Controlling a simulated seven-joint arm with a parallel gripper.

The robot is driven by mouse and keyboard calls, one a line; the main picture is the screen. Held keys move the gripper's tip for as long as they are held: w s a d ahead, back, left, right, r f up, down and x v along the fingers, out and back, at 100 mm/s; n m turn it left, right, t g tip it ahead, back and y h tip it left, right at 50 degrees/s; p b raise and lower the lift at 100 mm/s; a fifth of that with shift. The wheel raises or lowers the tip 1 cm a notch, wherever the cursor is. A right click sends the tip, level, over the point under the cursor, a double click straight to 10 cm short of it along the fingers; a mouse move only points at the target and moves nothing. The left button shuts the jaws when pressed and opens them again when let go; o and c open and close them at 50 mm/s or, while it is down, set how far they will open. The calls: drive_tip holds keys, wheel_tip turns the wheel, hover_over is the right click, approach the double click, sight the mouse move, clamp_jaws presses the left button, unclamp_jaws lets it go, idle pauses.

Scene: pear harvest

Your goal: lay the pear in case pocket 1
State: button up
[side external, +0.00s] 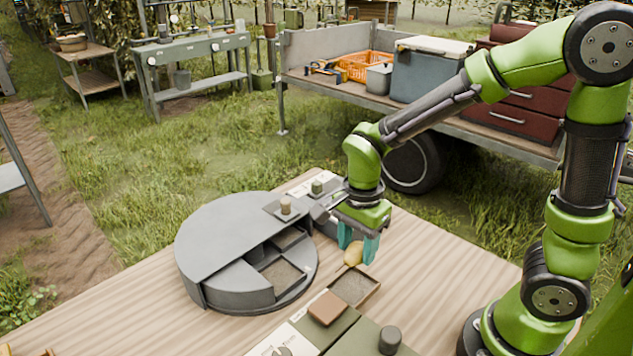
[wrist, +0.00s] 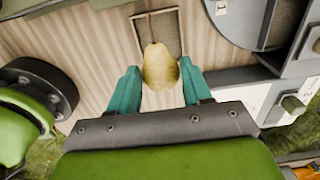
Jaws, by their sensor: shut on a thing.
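A yellow pear (side external: 353,253) is held between the teal fingers of my gripper (side external: 358,246), above the table. In the wrist view the pear (wrist: 160,68) sits between the two fingertips of my gripper (wrist: 160,85), its stem pointing up in the picture. A small square tray (side external: 354,288) with a grainy floor lies on the table just below and in front of the pear. It also shows behind the pear in the wrist view (wrist: 172,22). A round grey case (side external: 225,237) has open pockets, including one with a grainy floor (side external: 283,273). I cannot tell which pocket is number 1.
The wooden table (side external: 430,281) is bare to the right of my gripper.

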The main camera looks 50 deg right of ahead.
drive_tip(key=shift+r, duration=0.75)
drive_tip(key=shift+a, duration=0.25)
drive_tip(key=w+a+r, duration=0.2)
drive_tip(key=w+a, duration=0.7)
drive_tip(key=w, duration=0.3)
wheel_tip(320, 180, down, 10)
drive_tip(key=shift+w+a+r, duration=0.15)
drive_tip(key=shift+r, duration=0.1)
drive_tip(key=shift+f, duration=0.15)
drive_tip(key=o, duration=1.1)
drive_tip(key=shift+c, duration=0.2)
